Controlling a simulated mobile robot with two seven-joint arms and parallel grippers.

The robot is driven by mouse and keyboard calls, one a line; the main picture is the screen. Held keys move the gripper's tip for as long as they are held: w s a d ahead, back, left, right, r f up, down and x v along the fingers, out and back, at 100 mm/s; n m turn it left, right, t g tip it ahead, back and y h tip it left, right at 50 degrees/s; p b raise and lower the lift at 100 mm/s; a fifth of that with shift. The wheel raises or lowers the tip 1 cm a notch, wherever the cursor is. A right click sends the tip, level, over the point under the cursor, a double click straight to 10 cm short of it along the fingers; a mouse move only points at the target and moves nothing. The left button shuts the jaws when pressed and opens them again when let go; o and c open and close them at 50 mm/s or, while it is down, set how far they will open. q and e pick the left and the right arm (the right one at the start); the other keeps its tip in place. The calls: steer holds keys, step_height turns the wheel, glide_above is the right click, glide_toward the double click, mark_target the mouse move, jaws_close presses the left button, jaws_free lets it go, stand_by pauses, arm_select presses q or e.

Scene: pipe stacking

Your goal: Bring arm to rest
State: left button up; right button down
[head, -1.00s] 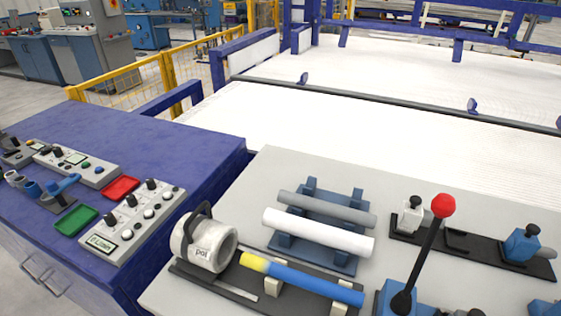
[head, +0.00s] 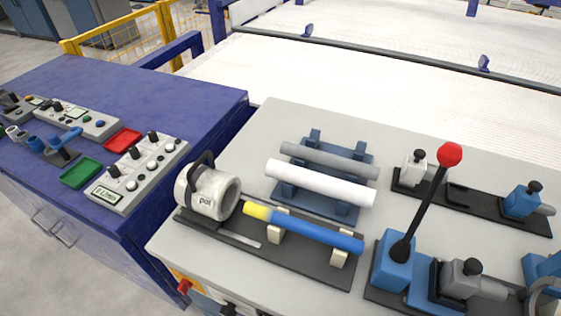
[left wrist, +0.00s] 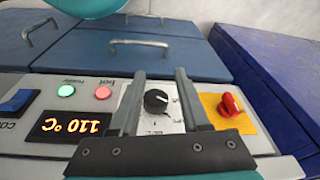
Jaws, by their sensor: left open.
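My left gripper (left wrist: 160,76) shows only in the left wrist view. Its two grey fingers are apart with nothing between them. Behind them is a control panel (left wrist: 94,92) with a black dial (left wrist: 156,101), which shows between the fingers. I cannot tell whether the fingers touch the panel. Neither of my arms shows in the head view, and my right gripper is in no view.
The grey bench (head: 265,125) holds a white pipe (head: 320,183), a blue pipe with yellow end (head: 310,232), a round heater tool (head: 208,191) and a red-knobbed lever (head: 425,205). A blue cabinet (head: 130,90) with control boxes stands left.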

arm_select(q)
steer(key=s+a+f+g+b, duration=0.1)
steer(key=s+a+f, duration=0.2)
steer(key=s+f, duration=1.4)
step_height(320, 180, down, 2)
steer(key=shift+f+g, duration=0.1)
steer(key=shift+g, duration=0.2)
